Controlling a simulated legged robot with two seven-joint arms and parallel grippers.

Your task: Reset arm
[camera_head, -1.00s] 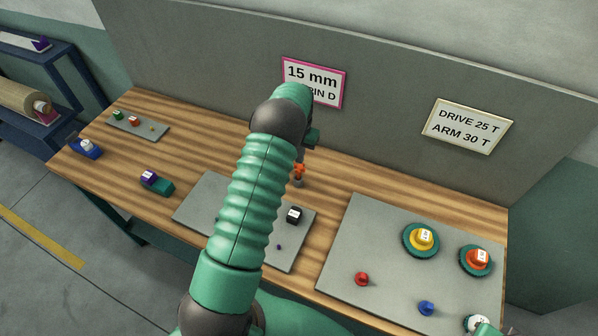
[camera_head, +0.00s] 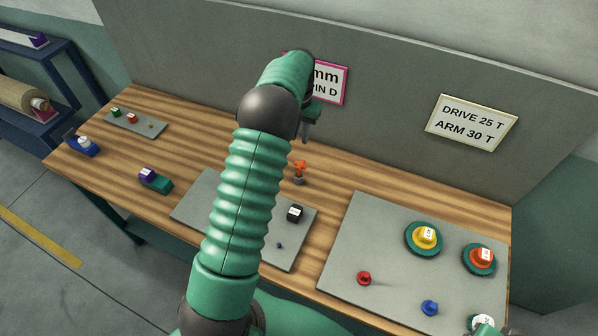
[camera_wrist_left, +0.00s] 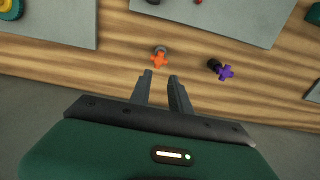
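My left arm rises through the middle of the head view, and its gripper (camera_head: 306,138) hangs over the back of the wooden bench. In the left wrist view the two fingers (camera_wrist_left: 160,78) are apart with nothing between them. An orange cross-topped piece (camera_head: 300,168) stands on the bench below the gripper, apart from it; it also shows in the left wrist view (camera_wrist_left: 159,59), just beyond the fingertips. A purple cross-topped piece (camera_wrist_left: 222,71) is to its right there.
A grey plate (camera_head: 200,190) lies partly behind my arm, with a black labelled block (camera_head: 295,213) on it. A larger grey plate (camera_head: 385,215) at right holds yellow (camera_head: 424,238) and orange (camera_head: 480,258) gear pieces. A grey panel (camera_head: 400,70) with signs stands behind.

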